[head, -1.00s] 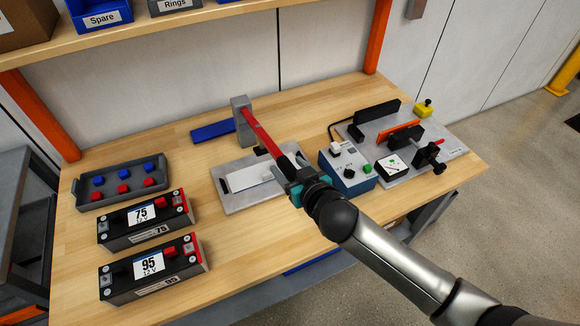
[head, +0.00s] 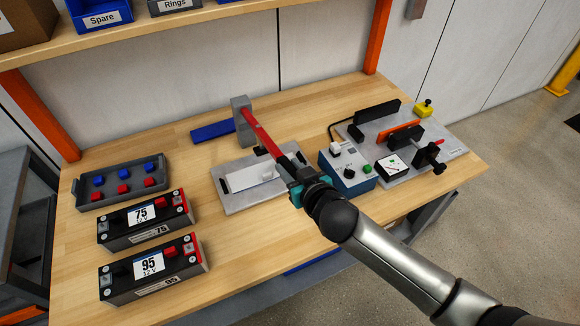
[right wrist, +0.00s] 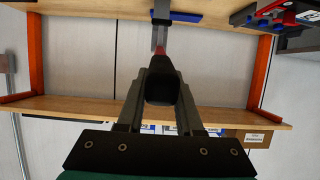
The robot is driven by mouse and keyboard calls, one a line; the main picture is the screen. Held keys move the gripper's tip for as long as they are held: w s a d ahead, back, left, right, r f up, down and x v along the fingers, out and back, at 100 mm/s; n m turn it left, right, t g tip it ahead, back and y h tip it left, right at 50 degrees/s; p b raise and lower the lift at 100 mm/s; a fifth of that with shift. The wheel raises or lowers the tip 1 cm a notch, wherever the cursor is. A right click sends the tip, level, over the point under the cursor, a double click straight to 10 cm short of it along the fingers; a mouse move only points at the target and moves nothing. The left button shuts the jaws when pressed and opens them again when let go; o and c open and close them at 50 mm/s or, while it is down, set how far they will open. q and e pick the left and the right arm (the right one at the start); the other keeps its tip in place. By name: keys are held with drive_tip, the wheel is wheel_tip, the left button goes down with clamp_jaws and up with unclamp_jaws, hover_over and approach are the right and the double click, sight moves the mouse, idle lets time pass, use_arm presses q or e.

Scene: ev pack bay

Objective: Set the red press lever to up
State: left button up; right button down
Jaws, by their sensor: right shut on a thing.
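The red press lever (head: 262,134) runs from the grey press post (head: 242,122) out toward the front right, over the grey press base (head: 237,204) with its white plate (head: 254,180). Whether it tilts up or lies level is hard to tell. My right gripper (head: 299,181) is at the lever's near end and shut on it. In the right wrist view, the lever's dark grip (right wrist: 161,84) sits between the fingers, with a bit of red behind it. The gripper covers the lever's end in the head view. My left gripper is not in view.
A blue control box (head: 347,168) and a grey fixture plate (head: 440,143) stand right of the press. Two black battery modules (head: 150,271) and a grey tray of red and blue pieces (head: 147,193) are at left. A shelf (head: 170,34) spans the back.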

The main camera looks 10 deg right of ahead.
drive_tip(key=shift+r, duration=0.15)
idle(0.8)
drive_tip(key=shift+w+r+p, duration=0.15)
drive_tip(key=shift+r+p, duration=0.45)
drive_tip(key=shift+p, duration=0.15)
drive_tip(key=w+r+p, duration=0.1)
drive_tip(key=r, duration=0.1)
drive_tip(key=r+g+p, duration=0.1)
drive_tip(key=r+p, duration=0.1)
drive_tip(key=w+a+r+g+p, duration=0.1)
drive_tip(key=r+p, duration=0.1)
drive_tip(key=shift+w+r+h, duration=0.25)
drive_tip(key=shift+w+h, duration=0.05)
drive_tip(key=shift+h, duration=0.1)
drive_tip(key=w+a+r+g+h, duration=0.1)
drive_tip(key=w+a+r+g, duration=0.2)
drive_tip(key=w+r, duration=0.6)
drive_tip(key=shift+w+r+g, duration=0.4)
drive_tip(key=shift+r+g, duration=0.4)
drive_tip(key=shift+r, duration=1.1)
drive_tip(key=shift+a, duration=0.1)
